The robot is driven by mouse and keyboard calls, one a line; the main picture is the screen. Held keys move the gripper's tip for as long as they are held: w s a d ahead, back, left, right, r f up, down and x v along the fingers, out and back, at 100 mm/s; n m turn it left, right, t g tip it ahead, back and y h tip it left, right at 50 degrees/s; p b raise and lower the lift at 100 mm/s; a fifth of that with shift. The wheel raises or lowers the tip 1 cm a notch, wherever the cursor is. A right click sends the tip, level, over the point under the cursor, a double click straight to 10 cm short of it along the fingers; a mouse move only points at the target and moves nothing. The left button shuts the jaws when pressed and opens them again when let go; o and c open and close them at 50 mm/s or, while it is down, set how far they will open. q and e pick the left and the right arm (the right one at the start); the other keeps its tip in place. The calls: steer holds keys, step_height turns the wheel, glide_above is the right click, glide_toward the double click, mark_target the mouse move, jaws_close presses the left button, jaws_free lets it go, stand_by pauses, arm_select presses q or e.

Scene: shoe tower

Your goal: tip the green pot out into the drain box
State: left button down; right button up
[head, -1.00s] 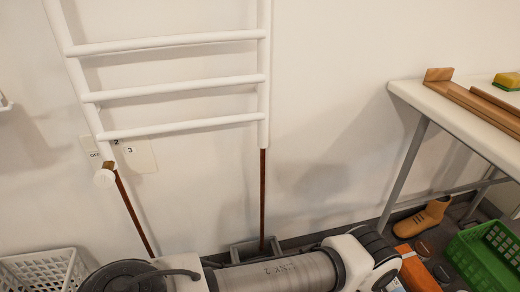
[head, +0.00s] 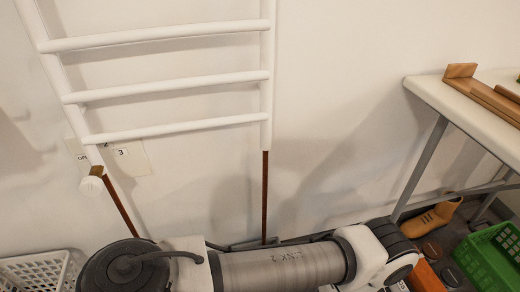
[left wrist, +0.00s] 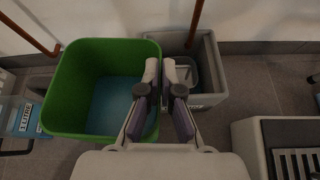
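The green pot (left wrist: 66,75), a squarish open tub with a blue-looking inside, fills the left of the left wrist view. My left gripper (left wrist: 161,68) has its fingers close together on either side of the pot's right wall, one inside and one outside. The pot looks upright. A grey open box (left wrist: 214,72) with a smaller container in it stands behind and right of the pot. A pale box with a dark slotted grate (left wrist: 293,155) is at the lower right. I cannot tell for certain which is the drain box. My right gripper is not in view.
A blue jug (left wrist: 18,122) is left of the pot. Bare floor (left wrist: 255,80) lies between the grey box and the grated box. In the head view are a white ladder rack (head: 165,82), a white table (head: 450,105), a green crate (head: 490,255) and a white basket (head: 35,270).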

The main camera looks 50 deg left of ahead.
arm_select(q)
steer(key=w+a+f+m+g+h+b, duration=0.2)
steer(key=w+a+f+g+h+b, duration=0.1)
steer(key=w+g+h+b, duration=0.2)
steer(key=w+g, duration=0.2)
steer(key=shift+a+m+g, duration=0.4)
stand_by(1.4)
